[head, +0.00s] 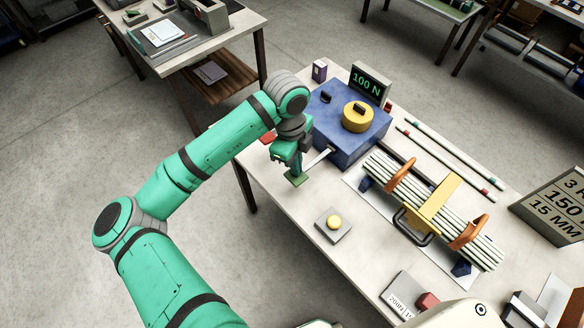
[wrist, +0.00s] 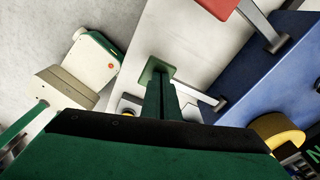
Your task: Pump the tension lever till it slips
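The blue machine (head: 345,128) stands on the bench with a yellow knob (head: 358,116) on top and a display (head: 369,83) reading "100 N". Two levers stick out of its side. One has a green pad (head: 297,179) on a pale arm; the other has a red pad (head: 267,138). My gripper (head: 295,170) points down at the green pad, its fingers together and empty. In the wrist view the fingertips (wrist: 160,80) overlap the green pad (wrist: 158,67); I cannot tell whether they touch it. The red pad (wrist: 222,7) is clear of them.
A grey box with a yellow button (head: 334,222) sits in front of the machine. A bundle of pale rods (head: 452,227) with orange clamps and a yellow bar lies to the right. Loose rods (head: 445,160) lie behind it. A sign (head: 560,205) stands at far right.

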